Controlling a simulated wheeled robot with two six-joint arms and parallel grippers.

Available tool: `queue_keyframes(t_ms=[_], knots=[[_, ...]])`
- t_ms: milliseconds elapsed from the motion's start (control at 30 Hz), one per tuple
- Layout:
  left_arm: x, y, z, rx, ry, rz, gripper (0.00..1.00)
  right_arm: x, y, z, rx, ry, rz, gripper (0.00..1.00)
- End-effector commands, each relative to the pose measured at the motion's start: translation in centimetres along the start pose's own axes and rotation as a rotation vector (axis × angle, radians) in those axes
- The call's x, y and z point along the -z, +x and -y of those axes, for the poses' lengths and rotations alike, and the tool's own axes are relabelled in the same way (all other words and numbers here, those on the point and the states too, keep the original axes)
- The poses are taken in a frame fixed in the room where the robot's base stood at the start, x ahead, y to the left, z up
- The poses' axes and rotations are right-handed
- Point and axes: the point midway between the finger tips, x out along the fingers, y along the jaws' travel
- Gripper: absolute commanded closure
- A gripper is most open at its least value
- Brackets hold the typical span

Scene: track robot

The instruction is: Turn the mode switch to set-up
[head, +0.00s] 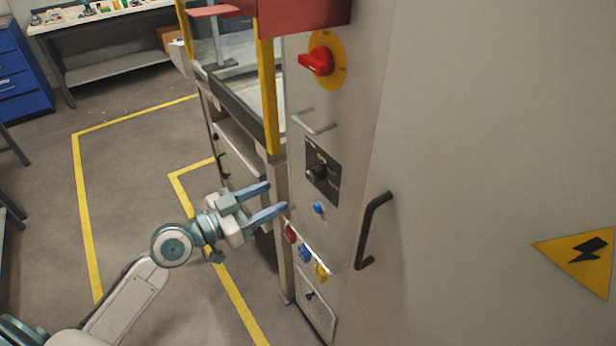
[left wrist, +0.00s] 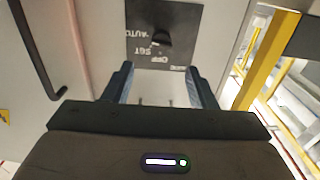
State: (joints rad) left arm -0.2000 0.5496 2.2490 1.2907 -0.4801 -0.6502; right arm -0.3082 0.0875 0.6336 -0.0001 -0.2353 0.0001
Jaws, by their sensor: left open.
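The mode switch is a black knob (head: 317,172) on a dark square plate (head: 323,154) on the grey cabinet's narrow front. In the left wrist view the knob (left wrist: 160,38) and its plate (left wrist: 190,22) are at the top middle. White lettering there, seen upside down, includes AUTO, SET and OFF. I cannot tell which mark the knob points to. My left gripper (head: 277,196) is open and empty, its blue fingers pointing at the panel, apart from the knob, lower and to its left. It also shows in the left wrist view (left wrist: 160,74). My right gripper is not in view.
A red rotary handle (head: 317,61) on a yellow disc and a metal pull handle (head: 315,124) are above the plate. A blue button (head: 319,208) and hanging coloured padlocks (head: 304,252) are below. A black door handle (head: 372,230) sticks out to the right.

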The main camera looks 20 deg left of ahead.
Motion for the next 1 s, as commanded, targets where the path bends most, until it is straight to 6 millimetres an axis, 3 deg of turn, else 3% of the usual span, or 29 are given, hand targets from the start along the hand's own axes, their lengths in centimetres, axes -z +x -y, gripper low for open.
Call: queue_keyframes(t_ms=[733, 1000], knots=[[0.2, 8.7, 0.1, 0.004, -0.005, -0.001, 0.48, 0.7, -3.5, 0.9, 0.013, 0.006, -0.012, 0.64], [-0.1, 10.3, 0.1, 0.003, -0.003, 0.001, 0.48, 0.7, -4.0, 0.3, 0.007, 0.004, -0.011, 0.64]])
